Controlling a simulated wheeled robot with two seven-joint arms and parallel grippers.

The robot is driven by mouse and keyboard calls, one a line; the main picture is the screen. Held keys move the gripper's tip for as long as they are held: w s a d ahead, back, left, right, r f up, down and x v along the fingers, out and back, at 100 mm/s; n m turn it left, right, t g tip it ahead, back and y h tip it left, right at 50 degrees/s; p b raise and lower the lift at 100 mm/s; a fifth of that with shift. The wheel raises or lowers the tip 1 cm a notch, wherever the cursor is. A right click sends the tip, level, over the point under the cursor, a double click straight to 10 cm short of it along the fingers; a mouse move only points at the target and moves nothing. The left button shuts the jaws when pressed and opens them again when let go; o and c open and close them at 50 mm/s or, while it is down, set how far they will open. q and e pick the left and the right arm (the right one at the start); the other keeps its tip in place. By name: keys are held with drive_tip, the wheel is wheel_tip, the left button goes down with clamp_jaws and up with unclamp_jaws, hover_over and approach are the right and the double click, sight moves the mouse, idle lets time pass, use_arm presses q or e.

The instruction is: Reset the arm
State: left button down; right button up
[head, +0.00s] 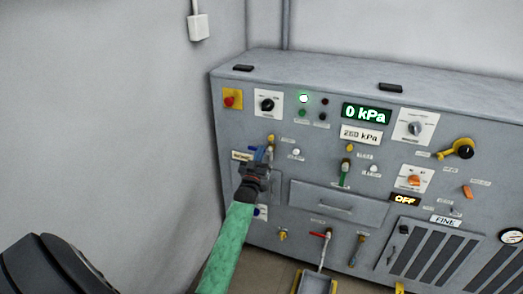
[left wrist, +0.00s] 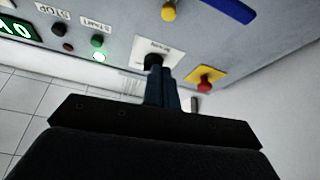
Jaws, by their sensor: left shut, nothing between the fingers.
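My left gripper (head: 264,158) is in front of the left part of the grey control panel (head: 300,178). Its arm with a green sleeve comes up from the bottom of the head view. In the left wrist view its dark fingers (left wrist: 161,88) are together with nothing between them. There they overlap the lower part of a black rotary knob (left wrist: 153,61); I cannot tell the gap between them. That knob (head: 267,104) shows above the gripper in the head view. My right gripper is not in view.
A red button on a yellow plate (head: 231,99) sits at the panel's upper left. A blue lever (head: 258,154) shows close to the gripper. A green display (head: 366,113) reads 0 kPa. A drawer (head: 337,206) and a red-handled tap (head: 325,236) are lower right. A wall stands at left.

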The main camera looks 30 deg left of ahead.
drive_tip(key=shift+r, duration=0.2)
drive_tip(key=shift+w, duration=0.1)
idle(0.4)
